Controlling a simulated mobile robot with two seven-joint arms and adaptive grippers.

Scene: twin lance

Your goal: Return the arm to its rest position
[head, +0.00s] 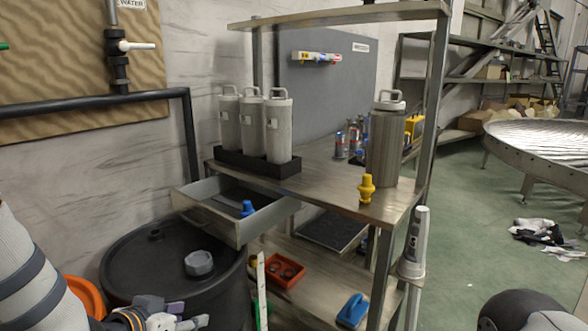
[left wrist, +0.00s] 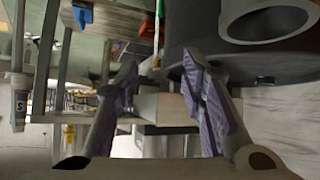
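My left arm (head: 35,265) comes in at the lower left of the head view. My left gripper (head: 165,312) is at the bottom edge there, in front of the black drum (head: 130,262), and is partly cut off. In the left wrist view, which is upside down, my left gripper (left wrist: 160,75) has its two purple-padded fingers apart with nothing held between them. A dark rounded part, probably of my right arm (head: 525,312), shows at the bottom right of the head view. My right gripper is not in view.
A metal workbench (head: 335,185) carries several grey canisters and a yellow fitting (head: 366,188). Its open drawer (head: 215,215) holds a blue fitting (head: 247,208) and juts over the drum. A grey lance (head: 414,245) stands by the bench's front post.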

